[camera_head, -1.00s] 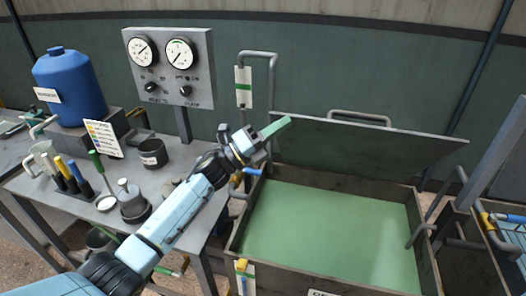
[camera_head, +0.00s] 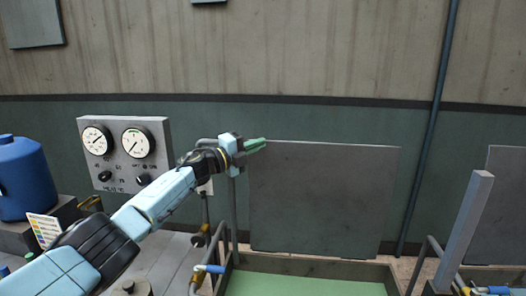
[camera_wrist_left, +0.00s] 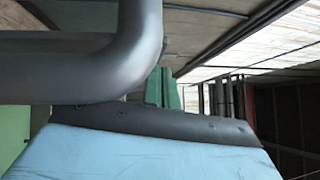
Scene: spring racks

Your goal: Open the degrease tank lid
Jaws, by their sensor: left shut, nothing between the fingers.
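The degrease tank lid (camera_head: 325,200) is a flat dark grey panel. It stands about upright at the back of the tank (camera_head: 310,268), whose green inside shows at the bottom of the head view. My left gripper (camera_head: 254,145) is at the lid's upper left corner, its green fingers shut and empty. I cannot tell if they touch the lid. In the left wrist view the green fingertips (camera_wrist_left: 163,88) are together, partly hidden by the dark wrist edge. The lid's handle is not visible in the head view. My right gripper is not in view.
A bent grey pipe (camera_head: 233,210) stands just behind and below my left gripper. A thick bent tube (camera_wrist_left: 135,50) crosses close to the left wrist camera. The gauge panel (camera_head: 126,154) and blue drum (camera_head: 22,178) are at left. A grey post (camera_head: 465,230) rises at right.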

